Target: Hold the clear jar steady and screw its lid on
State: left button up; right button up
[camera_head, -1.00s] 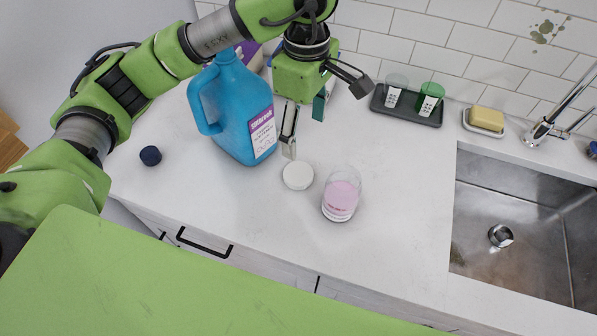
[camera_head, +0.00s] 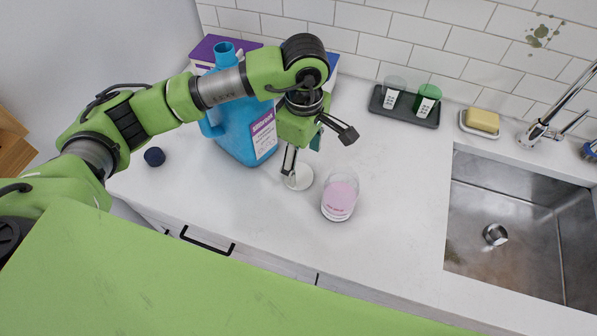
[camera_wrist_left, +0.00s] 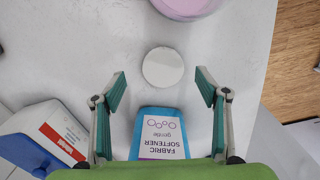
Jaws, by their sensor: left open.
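The clear jar (camera_head: 340,196) stands upright on the white counter with pink contents in it, and its top looks open. The white round lid (camera_head: 303,178) lies flat on the counter just left of the jar. My left gripper (camera_head: 305,165) is above the lid, pointing down, open and empty. In the left wrist view the lid (camera_wrist_left: 162,67) lies between and beyond the two open fingers (camera_wrist_left: 160,88), touching neither. The jar (camera_wrist_left: 186,6) is cut off at the top of that view. My right gripper is not in view.
A blue fabric softener jug (camera_head: 237,128) stands close behind my left gripper, its dark cap (camera_head: 154,156) on the counter at left. A dark tray (camera_head: 404,106) with two cups and a soap dish (camera_head: 480,122) are at the back. A sink (camera_head: 515,225) is at right; counter between jar and sink is clear.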

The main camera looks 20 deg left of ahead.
aim_at(300, 175)
pick_arm(q)
jog(key=f, duration=0.1)
jog(key=f+p, duration=0.2)
jog(key=shift+s+a+f, duration=0.2)
jog(key=shift+s+a, duration=0.05)
jog(key=shift+f, duration=0.55)
jog(key=c, duration=0.8)
